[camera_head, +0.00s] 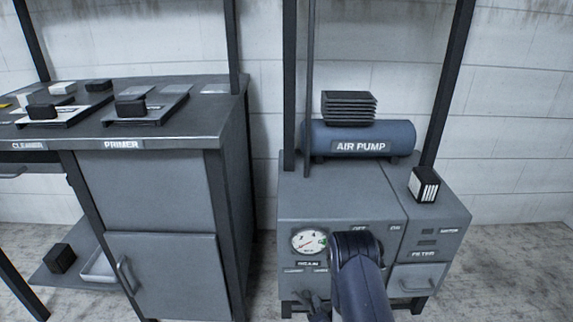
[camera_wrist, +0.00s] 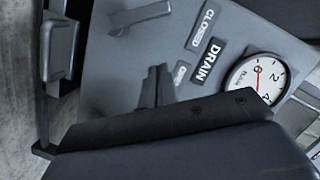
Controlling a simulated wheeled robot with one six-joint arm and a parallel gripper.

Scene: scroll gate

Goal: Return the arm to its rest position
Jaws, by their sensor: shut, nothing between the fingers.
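My gripper (camera_wrist: 157,72) shows in the wrist view as two dark fingers close together, shut and empty, in front of the grey pump cabinet panel. A grey lever (camera_wrist: 138,18) by the CLOSED label (camera_wrist: 203,28) stands apart from the fingers in that picture. In the head view my arm (camera_head: 360,275) bends down in front of the pump cabinet (camera_head: 340,210). The gripper end is low beside the cabinet front, partly cut off by the picture's lower edge.
The DRAIN label (camera_wrist: 207,62) and round gauge (camera_wrist: 256,80) are close to the gripper. A blue AIR PUMP tank (camera_head: 358,138) sits on the cabinet between dark posts. A grey workbench (camera_head: 180,85) stands left, with a floor gap (camera_head: 262,270) between.

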